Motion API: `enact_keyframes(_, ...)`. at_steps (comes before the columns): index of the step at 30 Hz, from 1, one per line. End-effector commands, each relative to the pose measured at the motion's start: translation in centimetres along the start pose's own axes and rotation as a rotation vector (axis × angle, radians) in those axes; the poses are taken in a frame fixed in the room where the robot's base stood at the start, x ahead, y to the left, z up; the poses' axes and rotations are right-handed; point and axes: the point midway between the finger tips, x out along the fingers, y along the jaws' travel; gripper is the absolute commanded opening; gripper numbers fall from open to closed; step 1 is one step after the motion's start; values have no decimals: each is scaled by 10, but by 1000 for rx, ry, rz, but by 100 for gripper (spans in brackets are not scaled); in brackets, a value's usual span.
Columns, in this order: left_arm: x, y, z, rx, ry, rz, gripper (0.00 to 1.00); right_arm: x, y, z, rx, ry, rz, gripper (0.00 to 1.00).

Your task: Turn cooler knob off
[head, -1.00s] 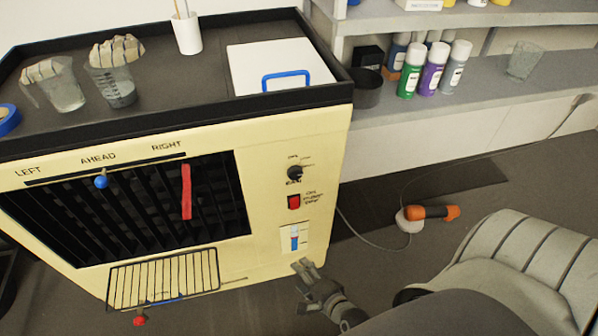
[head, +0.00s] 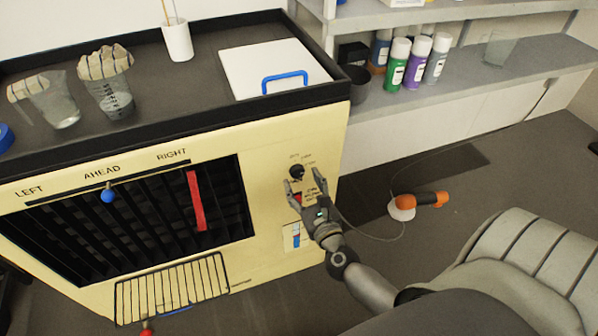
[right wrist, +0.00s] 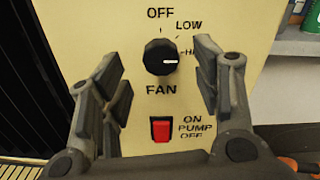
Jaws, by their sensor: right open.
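The cooler (head: 270,165) is a cream box with a dark louvred grille. Its black fan knob (right wrist: 161,57) sits on the front panel under the labels OFF, LOW and a partly hidden HI. The knob's white mark points right, toward HI. The knob also shows in the head view (head: 296,171). My right gripper (head: 305,176) is open in front of the panel, just below the knob. In the right wrist view its fingers stand apart on both sides of the knob, and I see no contact. My left gripper is out of view.
A shelf with spray cans (head: 418,62) stands at the right. An orange-handled tool (head: 420,200) with a cord lies on the floor.

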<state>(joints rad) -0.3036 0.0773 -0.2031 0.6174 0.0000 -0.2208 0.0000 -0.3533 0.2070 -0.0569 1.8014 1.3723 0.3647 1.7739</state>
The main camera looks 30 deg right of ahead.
Motion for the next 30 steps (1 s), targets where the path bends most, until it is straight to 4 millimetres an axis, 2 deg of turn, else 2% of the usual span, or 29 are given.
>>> enact_keyframes(3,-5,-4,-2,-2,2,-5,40,19,0,2,-2,-2,-1,58)
enact_keyframes(7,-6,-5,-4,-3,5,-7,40,32,0,1,-3,-1,0,58)
enact_keyframes(19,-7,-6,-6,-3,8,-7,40,38,0,0,-2,0,1,58)
enact_keyframes(30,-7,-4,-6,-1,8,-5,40,38,0,0,-2,0,1,13)
